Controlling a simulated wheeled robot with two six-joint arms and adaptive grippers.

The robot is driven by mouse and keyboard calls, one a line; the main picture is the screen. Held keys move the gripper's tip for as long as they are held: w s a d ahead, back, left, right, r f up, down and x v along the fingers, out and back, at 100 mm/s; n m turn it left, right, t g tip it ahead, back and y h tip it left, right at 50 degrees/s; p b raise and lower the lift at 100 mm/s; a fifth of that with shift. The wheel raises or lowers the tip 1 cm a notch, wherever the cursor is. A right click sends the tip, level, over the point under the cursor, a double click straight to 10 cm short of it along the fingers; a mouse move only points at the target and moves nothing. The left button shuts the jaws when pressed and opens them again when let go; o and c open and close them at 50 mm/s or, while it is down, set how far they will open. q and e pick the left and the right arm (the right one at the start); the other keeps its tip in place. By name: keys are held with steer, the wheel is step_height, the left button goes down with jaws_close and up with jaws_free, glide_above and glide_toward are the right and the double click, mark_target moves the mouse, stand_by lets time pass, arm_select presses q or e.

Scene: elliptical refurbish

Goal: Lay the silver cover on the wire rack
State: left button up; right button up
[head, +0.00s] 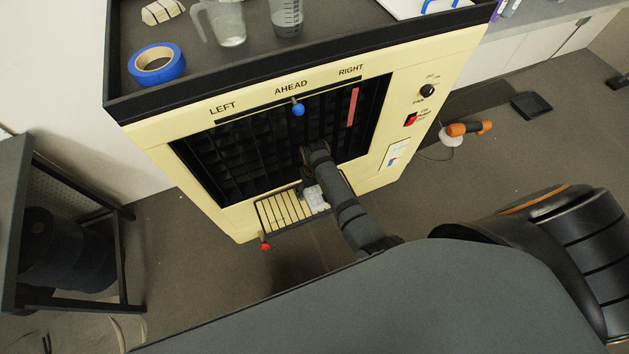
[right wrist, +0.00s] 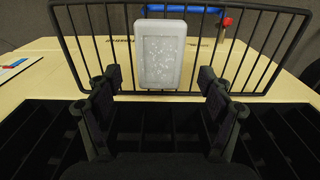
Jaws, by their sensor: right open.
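The wire rack (head: 277,215) is a black wire tray on the front of the cream cabinet, below its dark grille. The silver cover (head: 316,198) is a pale, speckled rectangular plate. It lies on the rack, toward the rack's right part in the head view. In the right wrist view the cover (right wrist: 160,53) rests against the wires of the rack (right wrist: 85,50). My right gripper (right wrist: 158,84) is open and empty, with the cover just beyond and between its fingertips, apart from them. In the head view my right arm partly hides the gripper and rack. My left gripper is not in view.
The cream cabinet (head: 230,222) has a blue knob (head: 298,110) and dark grille slots (head: 225,165). Blue tape (head: 157,64) and clear jugs stand on its top. A red knob (head: 265,246) sits at the rack's left end. An orange tool (head: 468,129) lies on the floor at right.

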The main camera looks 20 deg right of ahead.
mark_target(315, 196)
step_height(315, 196, up, 8)
steer(key=p, duration=0.1)
steer(key=shift+r, duration=0.25)
